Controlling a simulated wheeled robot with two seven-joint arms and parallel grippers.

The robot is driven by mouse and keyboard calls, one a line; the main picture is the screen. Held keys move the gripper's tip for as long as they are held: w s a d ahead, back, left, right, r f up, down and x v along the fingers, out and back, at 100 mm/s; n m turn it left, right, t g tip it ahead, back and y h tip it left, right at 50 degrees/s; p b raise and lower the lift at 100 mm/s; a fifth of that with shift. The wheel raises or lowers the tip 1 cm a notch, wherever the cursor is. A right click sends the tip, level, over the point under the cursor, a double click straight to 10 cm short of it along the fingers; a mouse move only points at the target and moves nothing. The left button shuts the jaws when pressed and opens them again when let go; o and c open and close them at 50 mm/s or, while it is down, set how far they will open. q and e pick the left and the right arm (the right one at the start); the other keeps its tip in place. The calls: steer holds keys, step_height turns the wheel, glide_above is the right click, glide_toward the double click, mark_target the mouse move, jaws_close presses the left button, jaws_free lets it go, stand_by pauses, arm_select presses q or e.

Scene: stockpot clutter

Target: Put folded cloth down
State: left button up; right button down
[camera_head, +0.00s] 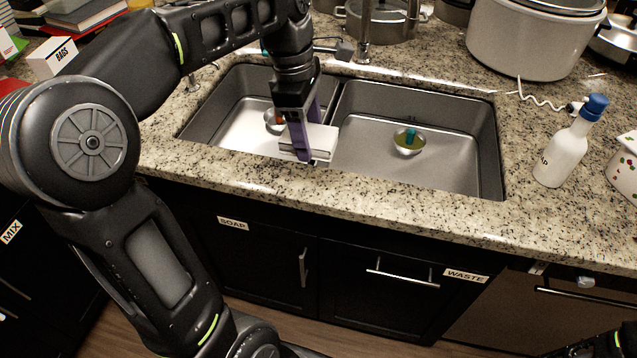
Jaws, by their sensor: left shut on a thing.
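My left gripper (306,135) reaches down over the front edge of the sink, near the divider between the two basins. Its purple fingers are shut on a white folded cloth (322,143). The cloth is a flat, thick, pale block, held roughly level. One finger hides part of it. I cannot tell whether it touches the sink edge or hangs just above it. My right gripper is not in view; only a dark piece shows in the bottom right corner.
The left basin (226,128) and right basin (455,165) hold small drain fittings. A white bottle with a blue cap (566,150) stands right on the granite counter (390,215). A large white cooker (535,40) and a metal pot (382,20) stand behind. A BAGS box (52,58) is at left.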

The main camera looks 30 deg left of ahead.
arm_select(q)
steer(key=shift+f, duration=0.15)
glide_above(312, 183)
steer(key=shift+s+a+f, duration=0.1)
steer(key=shift+f, duration=1.4)
steer(key=shift+a+f, duration=0.1)
steer(key=shift+f, duration=1.4)
steer(key=shift+f, duration=0.1)
steer(key=shift+f, duration=1.8)
steer(key=shift+f, duration=0.1)
steer(key=o, duration=1.2)
